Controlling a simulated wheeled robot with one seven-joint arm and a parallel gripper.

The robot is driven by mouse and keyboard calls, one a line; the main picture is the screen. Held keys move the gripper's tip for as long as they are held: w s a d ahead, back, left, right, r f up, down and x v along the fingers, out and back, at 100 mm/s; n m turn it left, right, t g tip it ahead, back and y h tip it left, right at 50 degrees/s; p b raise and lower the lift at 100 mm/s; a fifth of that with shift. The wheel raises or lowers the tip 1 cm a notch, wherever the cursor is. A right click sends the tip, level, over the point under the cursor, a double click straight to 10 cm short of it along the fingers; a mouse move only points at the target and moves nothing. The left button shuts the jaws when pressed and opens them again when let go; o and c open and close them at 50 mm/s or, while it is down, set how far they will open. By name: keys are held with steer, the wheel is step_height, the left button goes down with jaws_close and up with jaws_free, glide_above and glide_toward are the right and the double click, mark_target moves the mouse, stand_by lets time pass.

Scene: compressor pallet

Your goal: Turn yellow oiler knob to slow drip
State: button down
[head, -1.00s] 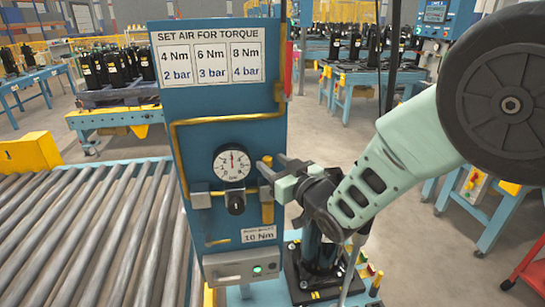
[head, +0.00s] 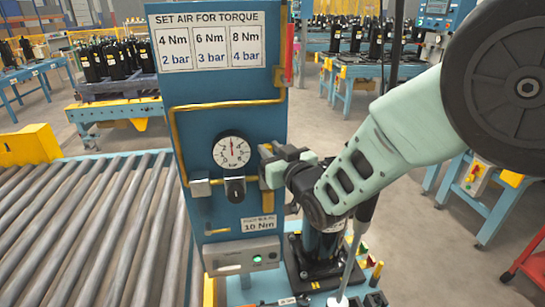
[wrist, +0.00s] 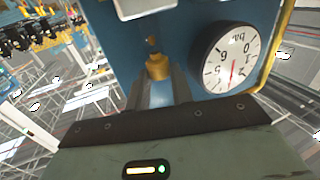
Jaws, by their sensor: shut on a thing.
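The yellow oiler knob shows in the wrist view (wrist: 158,66) as a small brass-yellow piece between the two grey fingers, with a narrower tip beyond it. In the head view my gripper (head: 269,156) is at the right edge of the blue panel (head: 200,130), right of the pressure gauge. It is shut on the knob, and the fingers and hand largely hide the grip in that view. Yellow parts of the oiler (head: 266,197) show just below the fingers. I cannot make out any drip or the knob's turn angle.
The round gauge (head: 232,151), its needle nearly upright, sits close left of my gripper. A black regulator knob (head: 235,188) is below it. A yellow pipe (head: 175,150) runs around the panel. A roller conveyor (head: 80,230) lies left.

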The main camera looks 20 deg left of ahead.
steer(key=shift+s+a+m+t+h+b, duration=0.1)
steer(key=shift+m+t+h+b, duration=0.9)
steer(key=shift+t+h, duration=0.1)
steer(key=shift+r, duration=0.1)
steer(key=c, duration=1.2)
jaws_free()
steer(key=shift+c, duration=0.2)
steer(key=shift+s, duration=0.1)
steer(key=shift+s+d, duration=0.2)
steer(key=shift+d, duration=0.05)
steer(key=b+v, duration=0.5)
steer(key=v, duration=1.1)
steer(key=shift+s+d, duration=0.25)
steer(key=shift+d, duration=0.05)
